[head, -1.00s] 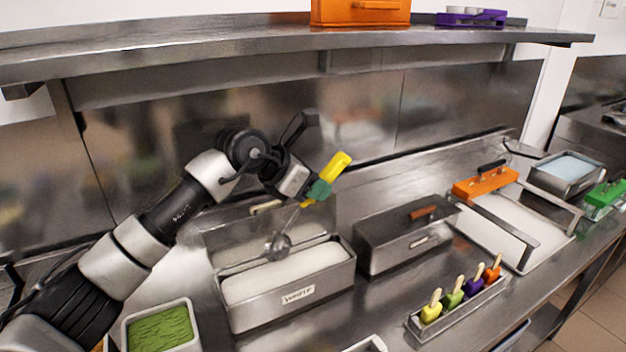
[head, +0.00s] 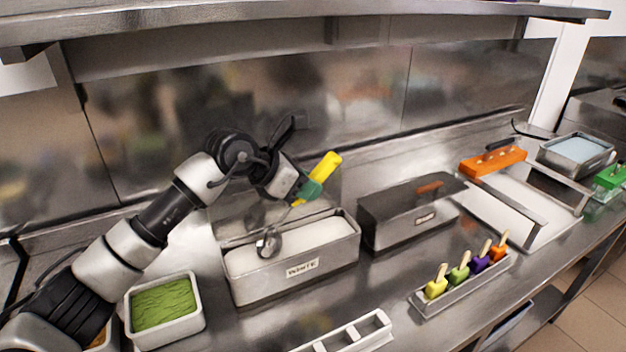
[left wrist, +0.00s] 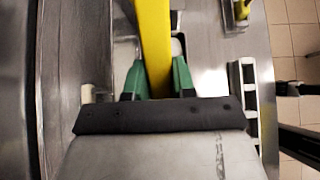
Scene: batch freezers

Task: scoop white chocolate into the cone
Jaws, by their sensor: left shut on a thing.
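My left gripper (head: 311,190) has green fingers shut on the yellow handle (head: 327,165) of a metal scoop. The fingers (left wrist: 157,82) and handle (left wrist: 155,35) also show in the left wrist view. The scoop's round bowl (head: 268,243) is at the left part of the white chocolate (head: 325,234), in a steel tub (head: 335,262) with a label on its front. I cannot tell whether the bowl touches the chocolate. No cone can be made out. My right gripper is not in view.
A green-filled tub (head: 203,318) stands left. A closed steel container (head: 400,230) stands right of the white tub, near a tray of popsicles (head: 455,290). A white slotted rack (head: 350,336) is at the front edge. A shelf (head: 300,18) runs above.

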